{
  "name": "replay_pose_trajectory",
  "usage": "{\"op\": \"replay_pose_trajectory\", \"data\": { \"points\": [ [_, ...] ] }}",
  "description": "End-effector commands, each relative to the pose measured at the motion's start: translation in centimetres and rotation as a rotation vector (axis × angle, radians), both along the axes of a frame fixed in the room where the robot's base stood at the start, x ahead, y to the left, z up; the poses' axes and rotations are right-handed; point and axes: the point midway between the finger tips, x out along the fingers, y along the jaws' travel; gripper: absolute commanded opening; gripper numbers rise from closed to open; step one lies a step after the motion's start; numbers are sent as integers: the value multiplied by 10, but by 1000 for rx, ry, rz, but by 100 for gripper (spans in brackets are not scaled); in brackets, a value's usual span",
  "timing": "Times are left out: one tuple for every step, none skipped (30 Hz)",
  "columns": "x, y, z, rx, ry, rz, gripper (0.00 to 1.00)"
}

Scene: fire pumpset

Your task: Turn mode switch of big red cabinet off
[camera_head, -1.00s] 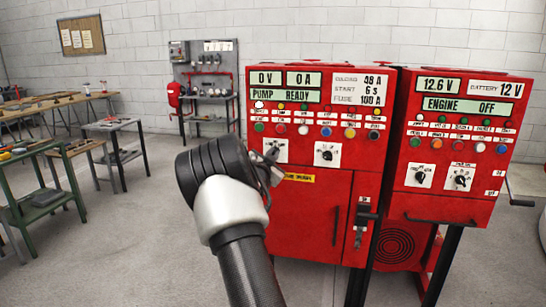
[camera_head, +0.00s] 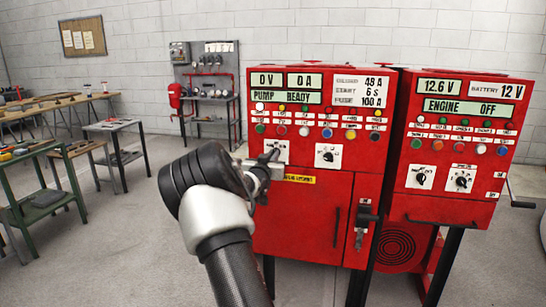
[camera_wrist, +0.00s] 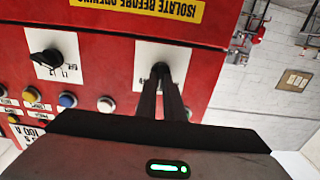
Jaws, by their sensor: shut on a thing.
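The big red cabinet (camera_head: 312,215) stands at centre, its displays reading 0 V, 0 A and PUMP READY. Its front has two black rotary knobs on white plates. The left knob (camera_wrist: 160,69) is between the fingertips of my gripper (camera_wrist: 161,76), which is shut on it; in the head view my gripper (camera_head: 270,157) covers most of this knob and its plate. The knob's pointing direction is hidden by the fingers. The other knob (camera_head: 327,155) is free and also shows upside down in the wrist view (camera_wrist: 46,58).
A second red cabinet (camera_head: 450,150) with two knobs and an ENGINE OFF display stands to the right. Rows of lamps and buttons (camera_head: 327,133) sit above the knobs. A yellow label (camera_head: 299,179) and a door handle lie below. Workbenches (camera_head: 60,180) are at left, with open floor between.

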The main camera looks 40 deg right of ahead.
Motion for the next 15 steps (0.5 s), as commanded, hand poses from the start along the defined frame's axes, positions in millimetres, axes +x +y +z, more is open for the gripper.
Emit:
{"op": "replay_pose_trajectory", "data": {
  "points": [
    [0,0,-1,0,4,0,0],
    [0,0,-1,-1,4,0,0],
    [0,0,-1,-2,5,0,0],
    [0,0,-1,-2,6,0,0],
    [0,0,-1,-2,6,0,0],
    [0,0,-1,-2,5,0,0],
    [0,0,-1,-2,5,0,0],
    [0,0,-1,-2,5,0,0],
    [0,0,-1,-2,5,0,0],
    [0,0,-1,-2,5,0,0],
    [0,0,-1,-2,5,0,0],
    [0,0,-1,-2,5,0,11],
    [0,0,-1,-2,5,0,16],
    [0,0,-1,-2,5,0,21],
    [0,0,-1,-1,4,0,27]
  ]
}}
